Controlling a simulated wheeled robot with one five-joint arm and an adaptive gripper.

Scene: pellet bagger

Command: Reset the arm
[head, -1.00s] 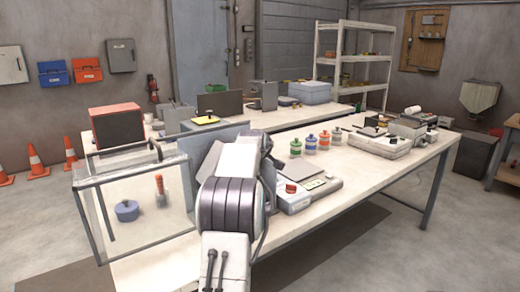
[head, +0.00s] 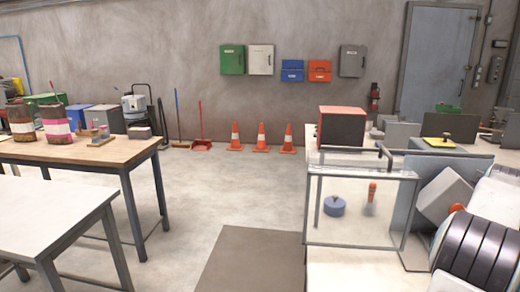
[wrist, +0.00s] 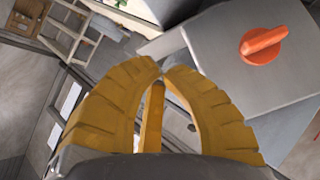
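My gripper (wrist: 161,68) shows in the wrist view as two ribbed yellow fingers. Their tips meet and I see no object held between them. A yellow bar stands between the fingers lower down. A grey box with an orange knob (wrist: 263,45) lies beyond the fingers at the upper right; I cannot tell the distance. In the head view my arm (head: 480,248) shows at the lower right edge, beside the clear case (head: 335,222). The gripper itself is outside the head view.
The clear case holds a blue pot (head: 334,206) and a red-topped item (head: 371,196). A wooden table (head: 85,152) and a white table (head: 50,212) stand at the left. Open floor lies between, with orange cones (head: 262,138) by the wall.

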